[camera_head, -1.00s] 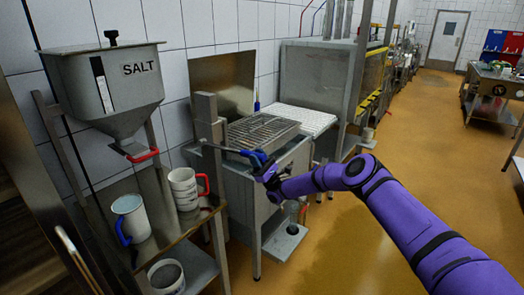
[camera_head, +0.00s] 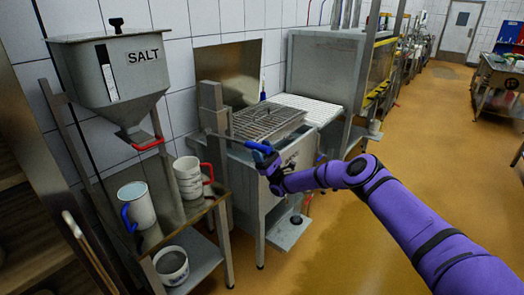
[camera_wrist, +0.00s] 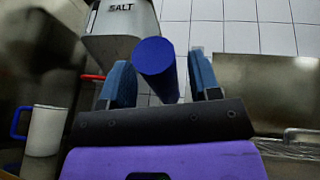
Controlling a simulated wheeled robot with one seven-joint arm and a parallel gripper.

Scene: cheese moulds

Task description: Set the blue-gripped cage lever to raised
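The cage lever (camera_head: 228,138) is a thin metal bar on the side of the metal post (camera_head: 213,115). It runs nearly level, tilting slightly down to its blue grip (camera_head: 259,146) at the right end. The metal grid cage (camera_head: 268,122) lies low beside the post, on the steel unit. My gripper (camera_head: 268,157) is at the blue grip. In the wrist view, the blue grip (camera_wrist: 154,56) stands between the two blue fingers of my gripper (camera_wrist: 161,85). Gaps show on both sides of the grip, so the fingers look open around it.
A salt hopper (camera_head: 110,85) with a red handle hangs at the left. A blue-handled mug (camera_head: 137,206) and a red-handled mug (camera_head: 188,178) stand on a side table, with a pot (camera_head: 171,265) below. The orange floor (camera_head: 330,250) is clear.

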